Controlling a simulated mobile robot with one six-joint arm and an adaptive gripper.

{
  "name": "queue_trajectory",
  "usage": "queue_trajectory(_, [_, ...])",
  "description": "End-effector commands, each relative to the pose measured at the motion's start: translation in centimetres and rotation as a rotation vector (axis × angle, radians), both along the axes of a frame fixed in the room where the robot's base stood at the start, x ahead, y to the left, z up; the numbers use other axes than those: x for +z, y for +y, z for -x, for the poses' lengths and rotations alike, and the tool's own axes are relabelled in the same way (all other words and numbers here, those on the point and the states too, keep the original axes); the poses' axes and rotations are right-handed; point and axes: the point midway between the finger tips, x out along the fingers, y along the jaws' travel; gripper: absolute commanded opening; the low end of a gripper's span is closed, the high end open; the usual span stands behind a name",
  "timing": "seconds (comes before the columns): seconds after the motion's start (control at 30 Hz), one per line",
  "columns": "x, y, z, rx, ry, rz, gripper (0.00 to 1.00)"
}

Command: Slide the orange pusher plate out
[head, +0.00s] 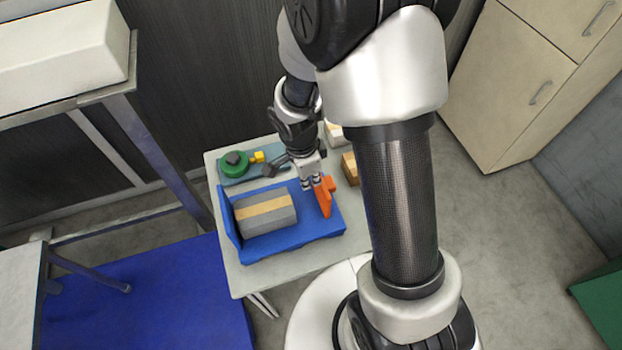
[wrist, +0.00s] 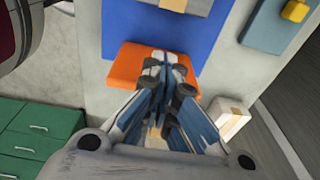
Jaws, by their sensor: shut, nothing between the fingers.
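The orange pusher plate (head: 325,197) stands on the right part of a blue tray (head: 310,228) in the head view. A grey block with a tan band (head: 264,213) lies in the tray to its left, with a gap between them. In the wrist view the orange plate (wrist: 140,68) lies across the blue tray's edge (wrist: 150,30). My gripper (head: 317,184) is at the plate's upper edge; in the wrist view my gripper (wrist: 165,62) is shut and its fingertips overlap the plate. I cannot tell whether they touch it. The fingers hide part of the plate.
A green round reel (head: 234,164) with a yellow piece (head: 257,156) sits on a blue-grey mat behind the tray. A tan box (head: 350,168) stands right of my gripper. The table (head: 240,283) has a bare strip at its front.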

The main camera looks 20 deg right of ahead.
Motion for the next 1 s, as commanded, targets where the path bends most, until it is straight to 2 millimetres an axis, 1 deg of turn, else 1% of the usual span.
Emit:
queue_trajectory(0.03, [-1.4,0.1,1.0,-0.003,0.027,-0.003,0.0])
queue_trajectory(0.57, [-1.5,0.0,1.0,-0.004,0.027,-0.003,0.0])
queue_trajectory(1.0, [-1.5,-1.7,1.0,-0.005,0.027,-0.003,0.0])
